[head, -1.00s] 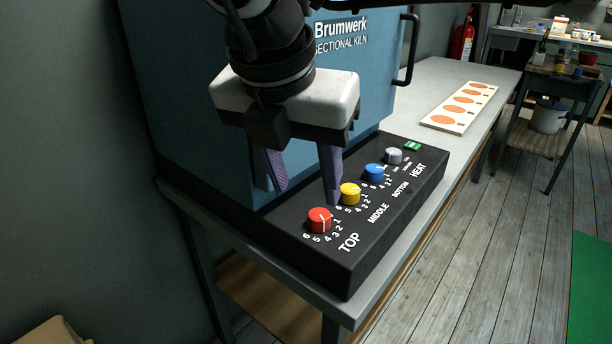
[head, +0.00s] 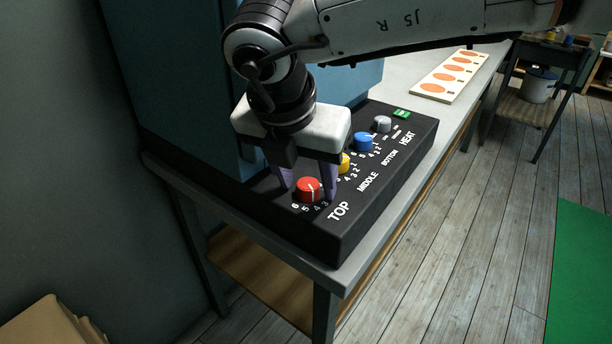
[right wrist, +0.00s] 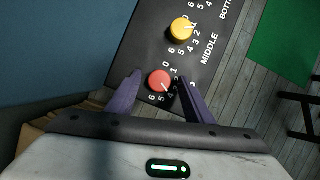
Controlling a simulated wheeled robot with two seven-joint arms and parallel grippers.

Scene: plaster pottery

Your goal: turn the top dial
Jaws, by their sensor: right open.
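The red top dial (head: 309,189) sits at the near end of the black control panel (head: 352,222), above the printed word TOP. It also shows in the right wrist view (right wrist: 160,81), with its white pointer line toward the lower right. My right gripper (head: 308,192) is open, pointing down, with one purple finger on each side of the red dial. In the right wrist view the fingers (right wrist: 153,88) stand apart from each other around the dial; I cannot tell whether either touches it. My left gripper is not in view.
The yellow middle dial (head: 344,163) is partly hidden behind my right gripper. The blue bottom dial (head: 364,142) and grey heat dial (head: 382,124) lie farther along. The blue kiln (head: 180,110) rises behind the panel. A board with orange discs (head: 449,77) lies on the table.

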